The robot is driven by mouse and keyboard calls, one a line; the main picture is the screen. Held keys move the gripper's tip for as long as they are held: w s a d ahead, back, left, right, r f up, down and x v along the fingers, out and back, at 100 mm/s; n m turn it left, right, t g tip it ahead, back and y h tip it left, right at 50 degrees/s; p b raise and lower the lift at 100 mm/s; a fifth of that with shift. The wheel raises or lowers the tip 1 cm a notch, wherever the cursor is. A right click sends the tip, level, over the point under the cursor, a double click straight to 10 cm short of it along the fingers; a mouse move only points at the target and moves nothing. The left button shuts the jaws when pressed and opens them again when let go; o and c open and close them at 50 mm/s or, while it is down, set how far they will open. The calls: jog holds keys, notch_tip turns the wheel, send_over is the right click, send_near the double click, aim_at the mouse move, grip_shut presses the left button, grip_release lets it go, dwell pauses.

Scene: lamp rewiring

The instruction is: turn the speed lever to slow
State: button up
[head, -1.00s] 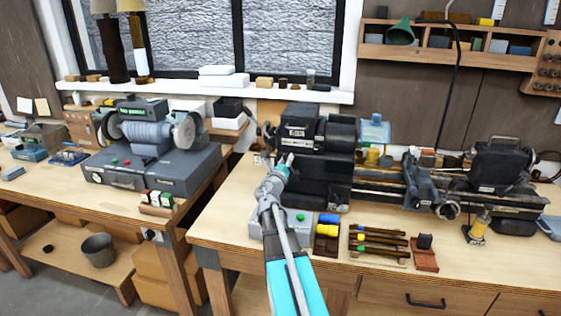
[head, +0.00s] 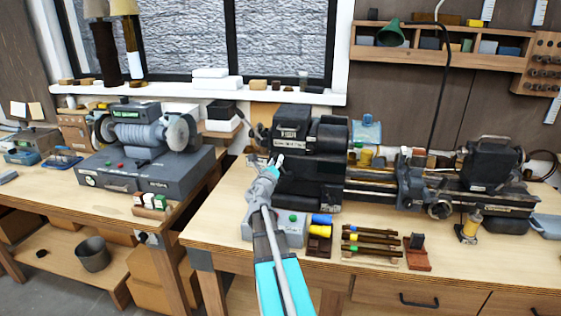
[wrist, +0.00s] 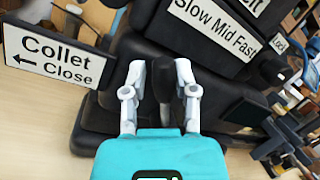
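The speed lever (wrist: 162,80) is a dark, rounded handle in the wrist view, below the white "Slow Mid Fast" label (wrist: 213,28). My gripper (wrist: 160,72) has one pale finger on each side of the lever, with narrow gaps showing; contact cannot be made out. In the head view my gripper (head: 277,163) is at the left front of the black lathe headstock (head: 298,138). The lever is too small to make out there. Which of the label's words the lever points to cannot be told.
A "Collet Close" sign (wrist: 55,55) stands left of the fingers in the wrist view. A grey box with a green button (head: 290,228), coloured blocks (head: 320,226) and several rods (head: 370,240) lie in front of the lathe. A bench grinder (head: 145,130) stands on the left bench.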

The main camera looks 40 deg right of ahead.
jog(key=shift+o, duration=1.3)
jog(key=shift+w, duration=0.15)
jog(key=shift+s, duration=0.2)
